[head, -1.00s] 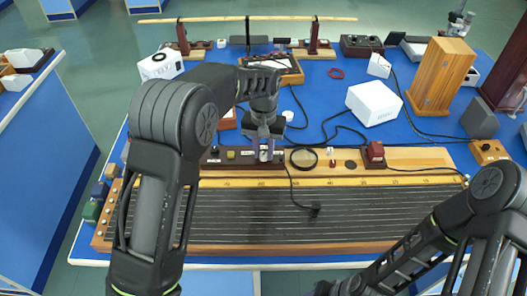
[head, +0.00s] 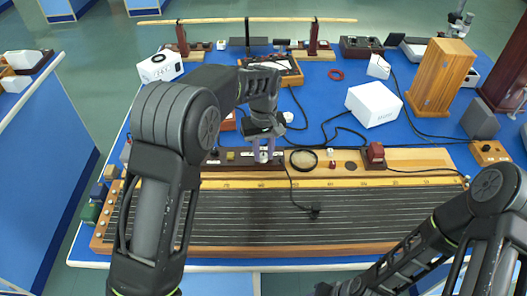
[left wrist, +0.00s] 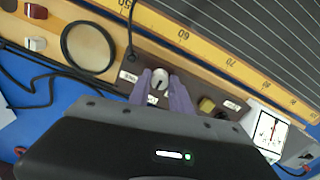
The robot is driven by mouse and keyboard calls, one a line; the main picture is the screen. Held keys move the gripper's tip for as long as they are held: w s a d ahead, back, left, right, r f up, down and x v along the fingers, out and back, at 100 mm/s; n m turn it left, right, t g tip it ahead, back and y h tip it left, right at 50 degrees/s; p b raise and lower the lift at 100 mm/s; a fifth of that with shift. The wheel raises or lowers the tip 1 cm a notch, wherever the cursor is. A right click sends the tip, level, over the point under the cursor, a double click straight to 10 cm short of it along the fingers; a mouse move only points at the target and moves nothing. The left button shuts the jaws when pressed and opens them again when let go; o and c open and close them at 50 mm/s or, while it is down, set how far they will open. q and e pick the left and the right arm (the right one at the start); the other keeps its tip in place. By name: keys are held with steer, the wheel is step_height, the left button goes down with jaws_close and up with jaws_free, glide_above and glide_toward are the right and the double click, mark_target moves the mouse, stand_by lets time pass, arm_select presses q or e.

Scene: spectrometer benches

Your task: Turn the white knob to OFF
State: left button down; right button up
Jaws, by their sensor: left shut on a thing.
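The white knob (left wrist: 160,80) sits on the dark panel strip of the long wooden instrument, seen in the left wrist view. It has a dark mark on its top. My left gripper (left wrist: 160,82) has its two purple fingers on either side of the knob, shut on it. In the head view my left gripper (head: 264,152) points down at the panel strip, and its fingers mostly hide the knob. Small white labels flank the knob, but I cannot read the OFF mark. My right arm shows at the lower right of the head view; its gripper is not seen.
A white-faced meter (left wrist: 268,130) stands beyond. A black cable (head: 292,185) hangs over the ruled board. A white box (head: 374,104) and wooden cabinet (head: 441,78) stand behind.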

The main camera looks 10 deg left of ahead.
mark_target(263, 155)
arm_select(q)
steer(key=c, duration=1.2)
jaws_free()
steer(key=shift+o, duration=0.2)
steer(key=shift+r+b, duration=0.65)
steer(key=shift+r, duration=3.25)
